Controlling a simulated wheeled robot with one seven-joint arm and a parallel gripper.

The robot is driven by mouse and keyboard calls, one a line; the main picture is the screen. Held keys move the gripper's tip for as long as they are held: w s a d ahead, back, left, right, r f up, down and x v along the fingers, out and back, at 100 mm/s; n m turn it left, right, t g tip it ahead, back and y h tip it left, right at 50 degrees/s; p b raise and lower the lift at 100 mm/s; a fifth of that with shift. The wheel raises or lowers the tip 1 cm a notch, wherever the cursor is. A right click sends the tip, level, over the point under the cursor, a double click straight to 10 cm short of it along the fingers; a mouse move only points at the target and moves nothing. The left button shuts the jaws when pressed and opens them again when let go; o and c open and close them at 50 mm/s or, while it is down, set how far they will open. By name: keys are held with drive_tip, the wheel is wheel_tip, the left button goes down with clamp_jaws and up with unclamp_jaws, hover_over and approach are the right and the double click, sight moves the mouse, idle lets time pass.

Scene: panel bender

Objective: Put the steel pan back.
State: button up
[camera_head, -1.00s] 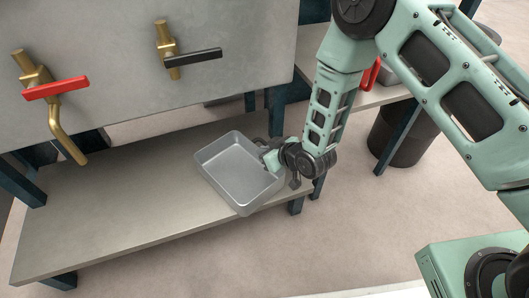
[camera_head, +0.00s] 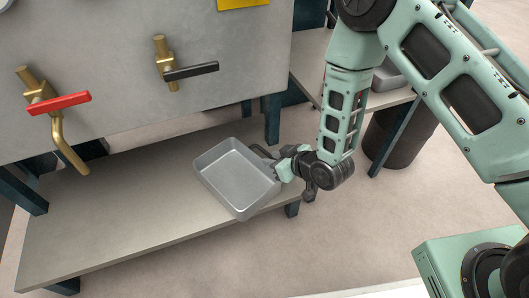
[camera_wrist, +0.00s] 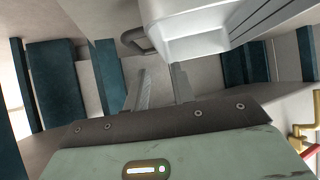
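The steel pan (camera_head: 233,180) is a shallow grey rectangular tray, open side up, on the right part of the low shelf (camera_head: 110,215). It shows close up at the top of the wrist view (camera_wrist: 195,30). A dark loop (camera_wrist: 138,42), apparently its handle, is beside it. My gripper (camera_head: 284,168) is just right of the pan. In the wrist view its two fingers (camera_wrist: 160,72) stand apart with a gap between them and nothing visibly held. The fingertips are close to the pan and loop; contact cannot be told.
A grey panel above the shelf has a red-handled valve (camera_head: 60,103) and a black-handled valve (camera_head: 190,70). Blue legs stand near my gripper. A side table (camera_head: 310,65) holds a grey container (camera_head: 388,76); a dark bin (camera_head: 400,137) stands beneath. Floor in front is clear.

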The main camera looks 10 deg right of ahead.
drive_tip(key=s+r+g+h+p, duration=0.1)
drive_tip(key=s+r+g, duration=0.1)
drive_tip(key=s+r, duration=0.35)
drive_tip(key=s+r+g+h+p, duration=0.1)
drive_tip(key=s+r+g, duration=0.1)
drive_tip(key=r, duration=0.7)
drive_tip(key=s+d+r+g+h, duration=0.2)
drive_tip(key=s+d+r, duration=0.1)
drive_tip(key=s+r, duration=0.4)
drive_tip(key=s+d+r+g+h, duration=0.2)
drive_tip(key=s+r, duration=0.4)
drive_tip(key=s, duration=0.5)
drive_tip(key=shift+s+d+r+g, duration=0.15)
drive_tip(key=shift+d+r+g, duration=0.25)
drive_tip(key=shift+d, duration=0.3)
wheel_tip(320, 180, up, 42)
drive_tip(key=p, duration=4.2)
drive_tip(key=shift+r, duration=0.25)
